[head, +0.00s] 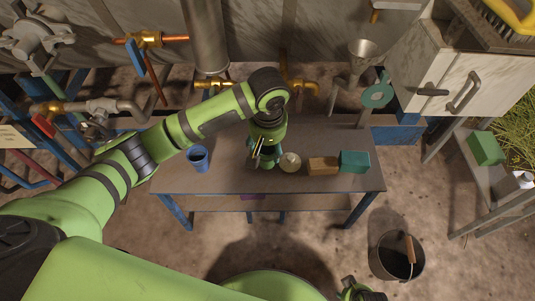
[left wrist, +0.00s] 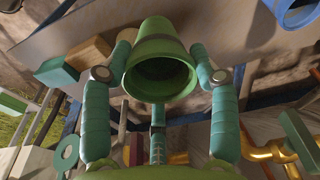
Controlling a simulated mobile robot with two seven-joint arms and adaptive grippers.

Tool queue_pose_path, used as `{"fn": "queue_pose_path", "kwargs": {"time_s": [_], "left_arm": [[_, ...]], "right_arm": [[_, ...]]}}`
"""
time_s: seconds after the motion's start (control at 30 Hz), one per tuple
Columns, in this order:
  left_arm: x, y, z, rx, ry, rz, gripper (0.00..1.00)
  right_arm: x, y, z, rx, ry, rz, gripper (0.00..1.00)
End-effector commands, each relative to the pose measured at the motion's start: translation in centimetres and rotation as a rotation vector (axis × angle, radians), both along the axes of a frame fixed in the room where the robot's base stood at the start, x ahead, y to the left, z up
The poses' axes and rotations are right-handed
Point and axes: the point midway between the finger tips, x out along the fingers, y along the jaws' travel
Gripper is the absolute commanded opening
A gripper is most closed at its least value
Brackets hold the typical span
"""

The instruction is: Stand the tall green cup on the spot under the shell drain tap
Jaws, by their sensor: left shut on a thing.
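The tall green cup (left wrist: 150,42) is between the two fingers of my left gripper (left wrist: 160,76) in the left wrist view, its open mouth facing the camera. The gripper is shut on it. In the head view my left gripper (head: 262,154) is over the middle of the table, and the arm largely hides the cup. Brass pipes and fittings (head: 300,85) run behind the table around a tall metal column (head: 205,38). I cannot tell which fitting is the shell drain tap, and no marked spot shows clearly. A small dark and green part at the bottom edge may be my right gripper.
A blue cup (head: 198,160) stands at the table's (head: 222,178) left. A pale round object (head: 290,162), a brown block (head: 323,165) and a teal box (head: 355,161) sit right of my gripper. A metal funnel (head: 363,48) stands behind; a bucket (head: 385,262) is on the floor.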

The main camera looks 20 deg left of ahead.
Motion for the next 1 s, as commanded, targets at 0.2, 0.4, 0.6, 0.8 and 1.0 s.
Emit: {"fn": "queue_pose_path", "kwargs": {"time_s": [0.2,0.4,0.6,0.8,1.0], "left_arm": [[1.8,4.8,-3.2,0.006,0.002,0.009,0.28],[3.3,8.5,-5.6,0.004,0.001,0.006,0.28],[4.0,10.0,-6.5,0.001,-0.001,0.001,0.28],[3.9,10.1,-8.9,0.003,0.003,0.000,0.28],[3.9,10.1,-10.4,0.002,0.001,0.000,0.28]], "right_arm": [[1.3,0.2,2.1,0.002,-0.008,-0.005,0.40],[2.4,0.3,5.0,0.004,-0.027,-0.009,0.40],[2.8,0.4,6.7,0.004,-0.035,-0.011,0.40],[3.2,0.3,8.6,0.004,-0.050,-0.013,0.40],[3.2,0.3,10.5,0.004,-0.059,-0.016,0.40]]}}
